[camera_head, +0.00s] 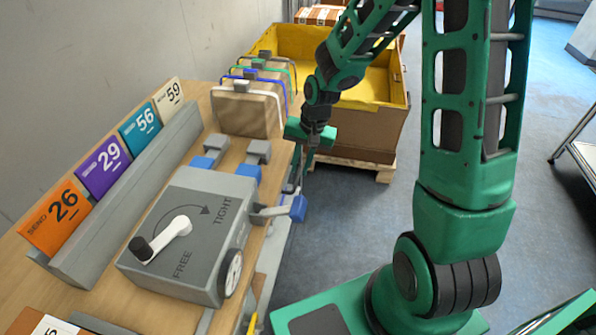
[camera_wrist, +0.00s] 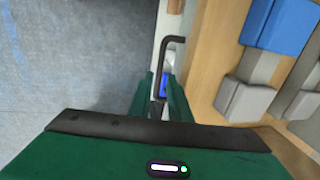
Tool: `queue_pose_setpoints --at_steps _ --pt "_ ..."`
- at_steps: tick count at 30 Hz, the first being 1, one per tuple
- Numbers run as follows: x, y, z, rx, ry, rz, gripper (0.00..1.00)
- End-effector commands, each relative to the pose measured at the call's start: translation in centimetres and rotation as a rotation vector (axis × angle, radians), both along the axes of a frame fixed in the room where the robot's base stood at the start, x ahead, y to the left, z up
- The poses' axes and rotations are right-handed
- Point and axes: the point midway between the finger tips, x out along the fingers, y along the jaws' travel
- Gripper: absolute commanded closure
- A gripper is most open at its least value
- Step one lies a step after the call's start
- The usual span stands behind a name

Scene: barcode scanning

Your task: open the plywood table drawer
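The plywood table (camera_head: 203,104) runs along the left of the head view. Its edge also shows in the wrist view (camera_wrist: 213,60). A dark bent rod handle (camera_wrist: 173,42) stands beside the table edge and runs down between my fingers in the wrist view. A pale strip (camera_wrist: 168,22), perhaps the drawer front, lies along that edge; I cannot tell how far out the drawer is. My gripper (camera_head: 309,163) points down at the table's right side. Its green fingers (camera_wrist: 161,98) stand apart around the handle, with a gap showing between them.
A grey crank box (camera_head: 190,240) and a blue-ended lever (camera_head: 298,207) sit near the table edge. Number cards (camera_head: 103,168) line the back. A yellow-lined crate (camera_head: 370,125) on a pallet stands beyond my gripper. The blue floor (camera_head: 345,215) right of the table is clear.

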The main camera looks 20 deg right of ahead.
Motion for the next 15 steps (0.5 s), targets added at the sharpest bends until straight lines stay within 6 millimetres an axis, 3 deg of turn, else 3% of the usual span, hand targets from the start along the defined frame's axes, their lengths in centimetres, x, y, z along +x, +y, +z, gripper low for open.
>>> queue_pose_setpoints --at_steps 6,15 --pt "0.2 0.3 -2.2 -0.001 0.002 0.0 0.83" --pt "0.3 0.4 -2.9 -0.001 0.0 0.0 0.83"
